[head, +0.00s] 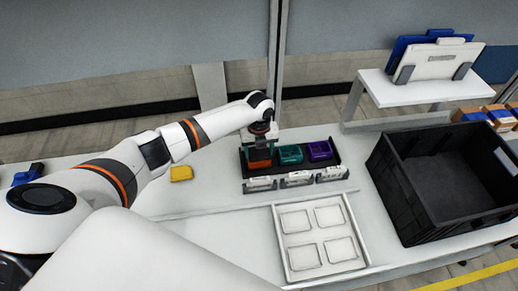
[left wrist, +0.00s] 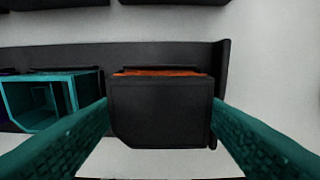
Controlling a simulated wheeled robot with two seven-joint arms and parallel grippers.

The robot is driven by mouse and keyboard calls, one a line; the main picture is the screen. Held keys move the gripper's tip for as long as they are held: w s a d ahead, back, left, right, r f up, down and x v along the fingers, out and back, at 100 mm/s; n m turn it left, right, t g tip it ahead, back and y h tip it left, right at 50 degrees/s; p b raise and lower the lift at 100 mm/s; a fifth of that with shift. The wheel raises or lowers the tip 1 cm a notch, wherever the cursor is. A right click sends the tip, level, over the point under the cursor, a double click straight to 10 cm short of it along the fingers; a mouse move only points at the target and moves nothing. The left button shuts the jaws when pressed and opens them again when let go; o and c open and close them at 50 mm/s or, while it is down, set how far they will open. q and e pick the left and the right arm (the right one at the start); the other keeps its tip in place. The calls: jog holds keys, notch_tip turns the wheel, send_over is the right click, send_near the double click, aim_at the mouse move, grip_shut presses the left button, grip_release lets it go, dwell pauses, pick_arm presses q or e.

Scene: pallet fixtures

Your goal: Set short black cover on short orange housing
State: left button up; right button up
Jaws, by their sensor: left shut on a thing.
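My left gripper (head: 262,143) is over the left end of a black fixture (head: 331,141). In the left wrist view its two teal fingers are shut on the short black cover (left wrist: 160,112), one on each side. The short orange housing (head: 259,164) stands in the fixture right below the gripper. In the left wrist view only a thin strip of the orange housing (left wrist: 160,73) shows beyond the cover's far edge; the rest is hidden. I cannot tell whether the cover rests on the housing or is slightly above it. My right gripper is not in view.
A teal housing (head: 290,154) and a purple housing (head: 319,150) stand to the right in the fixture. White labelled holders (head: 297,180) line its front. A yellow part (head: 181,173) lies left. A white tray (head: 281,233) is in front; a black crate (head: 407,187) stands right.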

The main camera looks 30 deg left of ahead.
aim_at(259, 153)
pick_arm(q)
jog(key=o, duration=1)
jog(key=shift+o, duration=0.2)
notch_tip(259, 153, up, 12)
jog(key=b, duration=0.2)
